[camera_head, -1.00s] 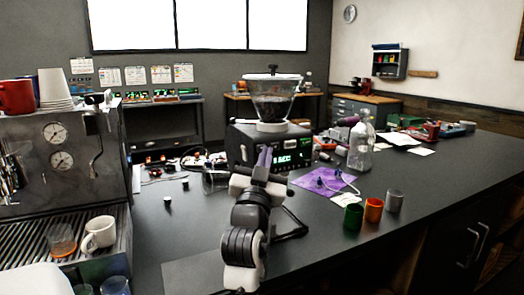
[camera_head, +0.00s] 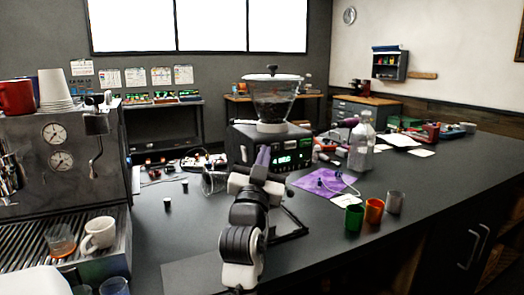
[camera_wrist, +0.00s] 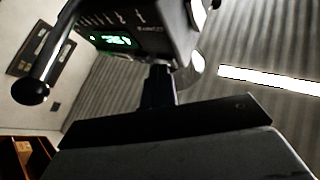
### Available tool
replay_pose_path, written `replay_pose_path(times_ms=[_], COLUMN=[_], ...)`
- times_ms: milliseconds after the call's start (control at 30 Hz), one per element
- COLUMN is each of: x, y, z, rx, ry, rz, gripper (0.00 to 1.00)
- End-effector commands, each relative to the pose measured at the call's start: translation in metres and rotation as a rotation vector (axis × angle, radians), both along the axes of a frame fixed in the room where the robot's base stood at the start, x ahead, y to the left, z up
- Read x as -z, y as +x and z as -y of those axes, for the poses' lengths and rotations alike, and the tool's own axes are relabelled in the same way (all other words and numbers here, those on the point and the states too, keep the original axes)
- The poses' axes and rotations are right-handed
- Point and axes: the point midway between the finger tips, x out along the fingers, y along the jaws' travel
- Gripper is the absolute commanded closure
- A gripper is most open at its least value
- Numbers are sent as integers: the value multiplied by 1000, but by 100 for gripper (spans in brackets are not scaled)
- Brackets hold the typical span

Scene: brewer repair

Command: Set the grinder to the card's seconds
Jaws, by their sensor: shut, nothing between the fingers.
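The grinder (camera_head: 243,146) is a dark box with a clear hopper (camera_head: 272,102) of dark beans on top. It stands on the counter near the middle of the head view. Its green lit display (camera_head: 291,160) faces me, but the digits are too small to read surely. In the wrist view the display (camera_wrist: 112,40) shows tilted and blurred on the grinder's dark front (camera_wrist: 145,18). My gripper (camera_head: 263,153) is shut and empty in front of the grinder's front face; in the wrist view its fingers (camera_wrist: 158,85) point at the grinder. I cannot tell whether they touch it. No card can be read for seconds.
A purple cloth (camera_head: 312,184), a clear bottle (camera_head: 361,148) and green, orange and grey cups (camera_head: 354,218) stand to the right. An espresso machine (camera_head: 85,150) fills the left. A black rod with a ball end (camera_wrist: 30,92) shows in the wrist view. The front right counter is clear.

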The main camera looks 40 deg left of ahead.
Motion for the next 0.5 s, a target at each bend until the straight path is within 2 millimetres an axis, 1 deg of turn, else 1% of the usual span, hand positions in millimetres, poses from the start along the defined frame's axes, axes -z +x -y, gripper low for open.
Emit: replay_pose_path(times_ms=[333, 500], x=[0, 0], y=[0, -2], z=[-1, 3], rx=[-1, -1], ry=[0, 0], rz=[0, 0], gripper=[100, 100])
